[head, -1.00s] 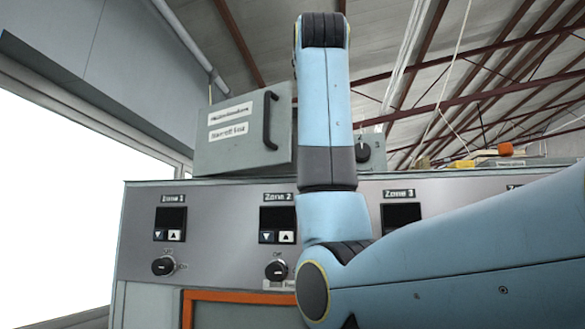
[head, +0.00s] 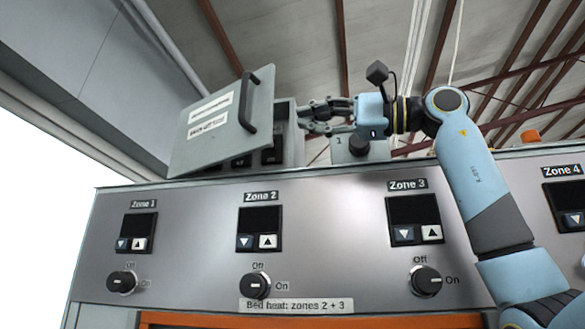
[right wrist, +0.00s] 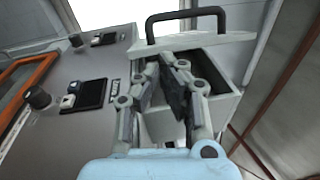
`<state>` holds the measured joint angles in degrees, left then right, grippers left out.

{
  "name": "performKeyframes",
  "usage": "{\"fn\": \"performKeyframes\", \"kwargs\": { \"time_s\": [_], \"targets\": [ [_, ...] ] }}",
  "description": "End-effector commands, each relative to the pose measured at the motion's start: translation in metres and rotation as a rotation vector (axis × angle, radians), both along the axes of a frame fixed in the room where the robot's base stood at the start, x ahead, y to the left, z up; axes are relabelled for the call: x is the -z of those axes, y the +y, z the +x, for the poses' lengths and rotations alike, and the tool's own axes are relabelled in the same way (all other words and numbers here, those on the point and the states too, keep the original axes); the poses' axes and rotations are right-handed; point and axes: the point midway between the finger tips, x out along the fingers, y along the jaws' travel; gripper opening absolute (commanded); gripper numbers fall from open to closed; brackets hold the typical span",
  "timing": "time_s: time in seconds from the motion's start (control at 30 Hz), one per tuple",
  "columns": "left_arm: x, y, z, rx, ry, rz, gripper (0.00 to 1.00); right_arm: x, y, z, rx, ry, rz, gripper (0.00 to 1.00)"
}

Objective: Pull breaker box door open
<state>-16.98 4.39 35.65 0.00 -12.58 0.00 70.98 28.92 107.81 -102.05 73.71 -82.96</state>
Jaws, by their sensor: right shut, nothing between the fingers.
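The breaker box door (head: 205,145) is a grey panel with two white labels and a black handle (head: 246,102) near its right edge. It stands partly open and tilted in front of the breaker box (head: 291,135), with dark switches visible behind its lower edge. In the right wrist view the door (right wrist: 225,38) is seen edge-on with its handle (right wrist: 185,22) above, and the box's dark inside shows. My right gripper (head: 303,115) is shut and empty, at the right of the box opening; its fingers (right wrist: 172,72) overlap the opening in the wrist view. My left gripper is out of view.
The box stands on a grey control panel (head: 330,215) with zone displays and black knobs. A smaller box with a knob (head: 360,145) stands just right of the breaker box, below my gripper. Space left of the door, towards the wall, looks clear.

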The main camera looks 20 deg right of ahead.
Motion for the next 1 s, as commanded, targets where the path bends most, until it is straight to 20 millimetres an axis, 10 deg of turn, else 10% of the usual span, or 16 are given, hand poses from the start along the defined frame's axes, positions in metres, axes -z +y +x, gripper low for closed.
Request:
{"fn": "performKeyframes", "kwargs": {
  "time_s": [0.17,1.0],
  "targets": [
    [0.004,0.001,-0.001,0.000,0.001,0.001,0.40,0.031,-0.013,0.014,0.089,0.028,-0.144,0.00],
    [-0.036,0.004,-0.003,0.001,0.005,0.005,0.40,0.031,0.057,0.082,0.091,0.030,-0.148,0.00]
  ]
}}
